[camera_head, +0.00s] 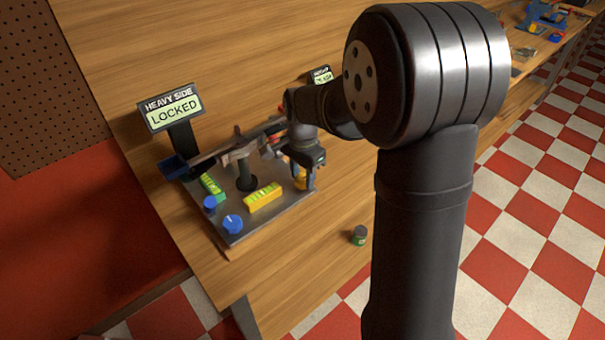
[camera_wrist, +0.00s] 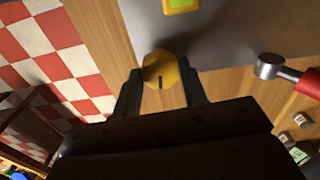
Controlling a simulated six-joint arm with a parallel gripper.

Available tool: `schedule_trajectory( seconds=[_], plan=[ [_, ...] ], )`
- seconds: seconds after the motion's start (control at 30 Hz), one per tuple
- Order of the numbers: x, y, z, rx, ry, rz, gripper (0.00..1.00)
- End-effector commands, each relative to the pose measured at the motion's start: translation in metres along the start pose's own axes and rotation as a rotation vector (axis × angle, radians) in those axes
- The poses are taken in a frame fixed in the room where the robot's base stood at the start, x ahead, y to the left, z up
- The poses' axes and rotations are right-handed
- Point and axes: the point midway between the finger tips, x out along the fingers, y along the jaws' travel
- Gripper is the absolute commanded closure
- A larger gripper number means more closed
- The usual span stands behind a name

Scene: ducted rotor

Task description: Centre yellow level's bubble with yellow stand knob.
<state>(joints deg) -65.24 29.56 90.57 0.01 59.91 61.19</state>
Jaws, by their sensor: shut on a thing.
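The yellow level (camera_head: 263,197) lies on the grey plate of the stand (camera_head: 236,228). Its bubble is too small to read in the head view, and only the level's end (camera_wrist: 181,5) shows at the top of the wrist view. The yellow stand knob (camera_wrist: 161,70) is at the plate's edge, with a dark mark on its face; it also shows in the head view (camera_head: 300,181), partly hidden by my gripper. My gripper (camera_wrist: 161,80) is shut on the yellow knob, one finger on each side.
A green level (camera_head: 212,187) and blue knobs (camera_head: 232,224) are on the same plate. A rotor on a post stands above it. A sign reading HEAVY SIDE LOCKED (camera_head: 171,108) stands behind. A small jar (camera_head: 359,235) is at the table's front edge. A red-handled tool (camera_wrist: 290,76) lies right of the knob.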

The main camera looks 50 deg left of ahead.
Motion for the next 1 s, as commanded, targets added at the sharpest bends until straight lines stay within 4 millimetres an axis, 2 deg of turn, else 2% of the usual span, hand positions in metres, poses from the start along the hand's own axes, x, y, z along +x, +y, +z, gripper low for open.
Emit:
schedule_trajectory(
  seconds=[0.5, 0.53, 0.63, 1.0],
  plan=[
    [-0.0018, -0.001, -0.0011, 0.021, 0.003, -0.004, 0.84],
    [-0.0018, -0.001, -0.0011, 0.021, 0.003, -0.004, 0.59],
    [-0.0015, -0.0009, -0.001, 0.021, 0.003, -0.004, 0.4],
    [-0.0053, -0.0006, -0.0005, 0.021, 0.002, -0.003, 0.39]
  ],
)
